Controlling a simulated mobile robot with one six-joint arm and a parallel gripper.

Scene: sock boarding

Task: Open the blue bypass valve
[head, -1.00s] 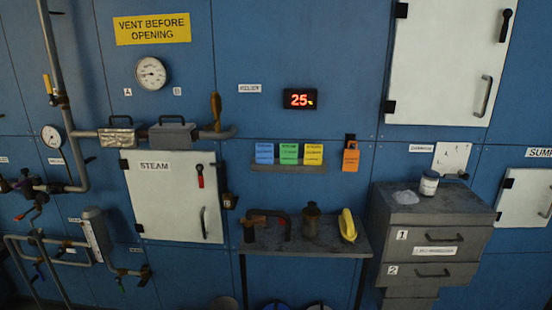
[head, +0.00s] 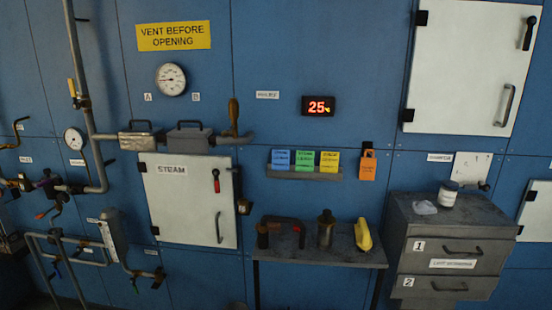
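Small coloured valve handles sit on the pipework at the lower left. A small blue handle (head: 57,271) hangs below the lower left pipe loop and looks like the blue valve. It is too small to tell its exact position. No label reading bypass is legible. My gripper is not in view.
A steel table (head: 340,256) with a pipe piece, a dark canister and a yellow object stands at centre. A grey drawer cabinet (head: 470,228) stands at right. The white STEAM door (head: 190,205) is shut. A vertical pipe (head: 78,60) runs up the left.

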